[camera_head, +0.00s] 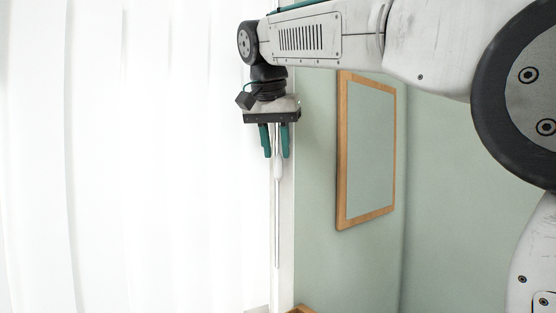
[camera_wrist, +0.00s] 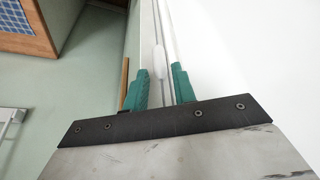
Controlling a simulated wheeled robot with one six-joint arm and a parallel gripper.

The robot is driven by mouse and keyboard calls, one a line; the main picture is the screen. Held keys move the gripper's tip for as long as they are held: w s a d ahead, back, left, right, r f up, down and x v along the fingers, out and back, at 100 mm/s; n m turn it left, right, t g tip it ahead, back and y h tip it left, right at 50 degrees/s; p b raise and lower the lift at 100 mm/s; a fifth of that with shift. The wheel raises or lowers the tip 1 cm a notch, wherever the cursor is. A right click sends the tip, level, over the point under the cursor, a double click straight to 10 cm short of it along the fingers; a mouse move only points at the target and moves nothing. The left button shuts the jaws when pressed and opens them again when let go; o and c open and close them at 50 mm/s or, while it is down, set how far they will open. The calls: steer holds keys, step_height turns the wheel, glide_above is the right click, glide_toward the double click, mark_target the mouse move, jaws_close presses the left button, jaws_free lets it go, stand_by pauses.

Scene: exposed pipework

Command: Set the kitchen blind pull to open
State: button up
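The blind pull (camera_head: 278,168) is a slim white tassel on a thin cord that hangs upright beside the white curtain. Its cord continues below it as a thin pale line. My gripper (camera_head: 275,156) points down, with its two green fingers apart, right at the top of the pull. In the wrist view the white pull (camera_wrist: 160,62) shows in the gap between the open fingers (camera_wrist: 159,76), seemingly nearer the right one. No contact is visible, and I cannot tell how deep the pull sits between the fingers. The cord's upper part is hidden behind my gripper.
A white curtain (camera_head: 120,150) fills the left. A pale window-frame strip (camera_head: 286,220) runs behind the pull. A wood-framed panel (camera_head: 370,150) hangs on the green wall to the right. A wooden unit with blue tiles (camera_wrist: 18,18) shows top left in the wrist view.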

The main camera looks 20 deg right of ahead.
mark_target(277, 156)
steer(key=shift+x, duration=1.7)
jaws_close()
step_height(277, 156, down, 9)
steer(key=shift+r, duration=0.2)
jaws_free()
